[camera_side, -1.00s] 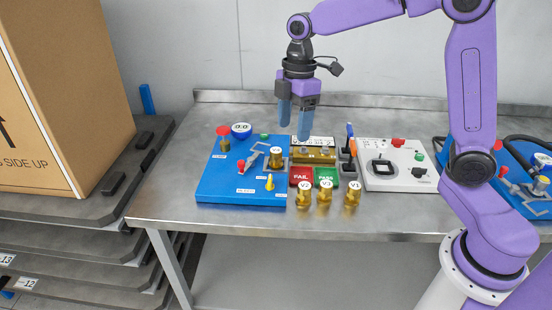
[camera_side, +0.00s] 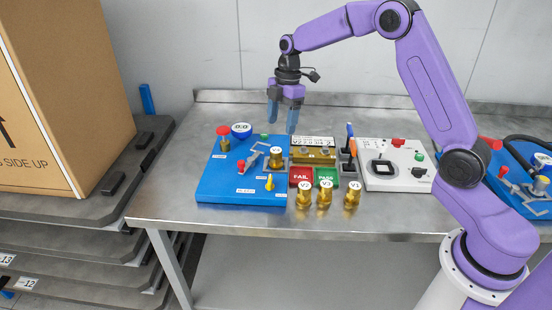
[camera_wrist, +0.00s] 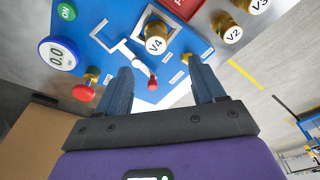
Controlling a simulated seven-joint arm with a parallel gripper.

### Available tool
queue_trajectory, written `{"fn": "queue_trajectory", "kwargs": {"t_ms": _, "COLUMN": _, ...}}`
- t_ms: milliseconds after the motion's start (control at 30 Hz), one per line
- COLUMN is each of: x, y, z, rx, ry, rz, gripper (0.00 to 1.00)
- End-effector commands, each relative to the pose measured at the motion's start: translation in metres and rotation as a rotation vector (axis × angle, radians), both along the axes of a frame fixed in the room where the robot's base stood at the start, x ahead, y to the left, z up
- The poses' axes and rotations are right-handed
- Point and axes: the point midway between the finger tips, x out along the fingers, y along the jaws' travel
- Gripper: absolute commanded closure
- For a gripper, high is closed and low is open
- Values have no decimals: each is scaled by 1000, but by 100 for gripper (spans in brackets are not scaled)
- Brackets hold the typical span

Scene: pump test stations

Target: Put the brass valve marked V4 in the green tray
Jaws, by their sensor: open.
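The brass valve marked V4 (camera_wrist: 156,40) stands upright on the blue board in the wrist view; its white cap shows the mark. In the side view the valve (camera_side: 277,158) is at the board's right side. My gripper (camera_side: 283,125) is open and empty, above the back of the board and apart from the valve. In the wrist view its fingers (camera_wrist: 160,77) point towards the board, with V4 beyond them. The green tray (camera_side: 326,177), labelled PASS, lies right of the board, beside the red FAIL tray (camera_side: 300,176).
The blue board (camera_side: 225,187) carries a gauge (camera_side: 241,129), a red knob (camera_side: 223,131) and pipes. Three other brass valves (camera_side: 324,194) stand before the trays. A brass block (camera_side: 313,157) with a label plate is behind them. A white control box (camera_side: 395,178) stands right.

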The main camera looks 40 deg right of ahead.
Motion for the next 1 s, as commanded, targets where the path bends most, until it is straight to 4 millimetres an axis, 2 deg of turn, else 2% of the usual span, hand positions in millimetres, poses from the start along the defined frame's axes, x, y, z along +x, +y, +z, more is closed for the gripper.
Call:
{"fn": "queue_trajectory", "kwargs": {"t_ms": 33, "x": -1, "y": 2, "z": -11, "rx": 0, "ry": 5, "rz": 2, "gripper": 31}}
{"fn": "queue_trajectory", "kwargs": {"t_ms": 200, "x": -1, "y": 6, "z": -38, "rx": -1, "ry": 5, "rz": 1, "gripper": 31}}
{"fn": "queue_trajectory", "kwargs": {"t_ms": 533, "x": 1, "y": 9, "z": -62, "rx": -1, "ry": 3, "rz": 1, "gripper": 31}}
{"fn": "queue_trajectory", "kwargs": {"t_ms": 800, "x": 6, "y": 14, "z": -97, "rx": 1, "ry": 2, "rz": 0, "gripper": 31}}
{"fn": "queue_trajectory", "kwargs": {"t_ms": 1000, "x": 7, "y": 16, "z": -105, "rx": 2, "ry": -1, "rz": 1, "gripper": 31}}
